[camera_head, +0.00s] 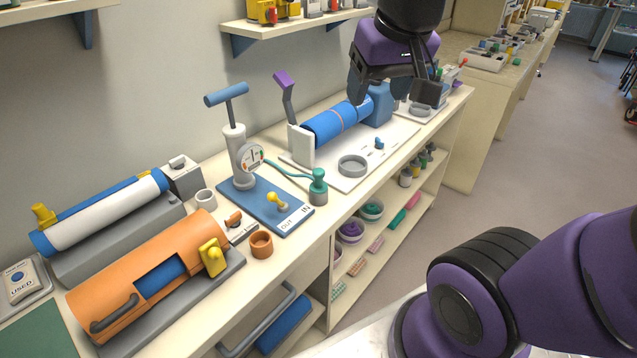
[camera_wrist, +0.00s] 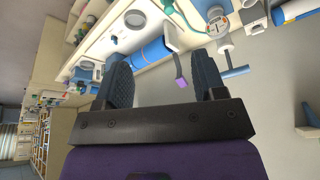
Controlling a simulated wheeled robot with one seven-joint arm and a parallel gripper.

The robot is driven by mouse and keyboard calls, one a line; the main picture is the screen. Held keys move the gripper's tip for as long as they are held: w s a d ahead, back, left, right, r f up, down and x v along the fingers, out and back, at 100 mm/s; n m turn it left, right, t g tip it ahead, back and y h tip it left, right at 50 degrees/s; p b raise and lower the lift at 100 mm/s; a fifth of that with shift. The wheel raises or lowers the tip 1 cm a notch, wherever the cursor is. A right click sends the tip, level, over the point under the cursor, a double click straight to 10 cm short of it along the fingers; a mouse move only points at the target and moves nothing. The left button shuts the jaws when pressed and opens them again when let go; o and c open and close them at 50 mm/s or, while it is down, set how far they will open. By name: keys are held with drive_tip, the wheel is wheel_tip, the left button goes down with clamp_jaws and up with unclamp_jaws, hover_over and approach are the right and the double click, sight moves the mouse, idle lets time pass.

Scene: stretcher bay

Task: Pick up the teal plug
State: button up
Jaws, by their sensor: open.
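The teal plug (camera_head: 318,181) stands upright on a small grey round base at the bench's front edge, right of the blue pump board (camera_head: 268,204). A thin teal hose (camera_head: 286,166) runs from it toward the pump's gauge (camera_head: 252,156). My gripper (camera_head: 393,97) is open and empty, high above the back of the bench, beyond the plug and to its right. Its two dark fingers also show apart in the wrist view (camera_wrist: 163,78).
A blue roll (camera_head: 332,124) and a grey ring (camera_head: 352,165) are on a white board behind the plug. The pump (camera_head: 237,155) rises tall to its left. An orange cup (camera_head: 261,244) and a yellow-knobbed peg (camera_head: 277,200) stand nearby. A shelf (camera_head: 290,25) overhangs the back.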

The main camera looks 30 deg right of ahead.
drive_tip(key=w+f+m+g, duration=0.25)
drive_tip(key=w+f, duration=0.55)
drive_tip(key=w, duration=0.4)
drive_tip(key=m+g, duration=0.2)
drive_tip(key=m, duration=0.2)
approach(319, 170)
drive_tip(key=shift+s+a+f+t, duration=0.25)
drive_tip(key=shift+s+a+f, duration=0.1)
drive_tip(key=shift+a+f, duration=0.1)
drive_tip(key=shift+w+f, duration=0.25)
drive_tip(key=shift+f, duration=0.4)
wheel_tip(319, 170, down, 5)
drive_tip(key=shift+s+d+f, duration=0.1)
drive_tip(key=shift+d+f, duration=0.05)
drive_tip(key=shift+f, duration=0.75)
drive_tip(key=shift+w+d+f, duration=0.1)
drive_tip(key=shift+d+f, duration=0.1)
drive_tip(key=shift+f, duration=0.75)
drive_tip(key=shift+s+d+f, duration=0.1)
drive_tip(key=shift+d+f, duration=0.05)
drive_tip(key=shift+f, duration=0.75)
drive_tip(key=shift+c, duration=0.5)
drive_tip(key=c, duration=0.9)
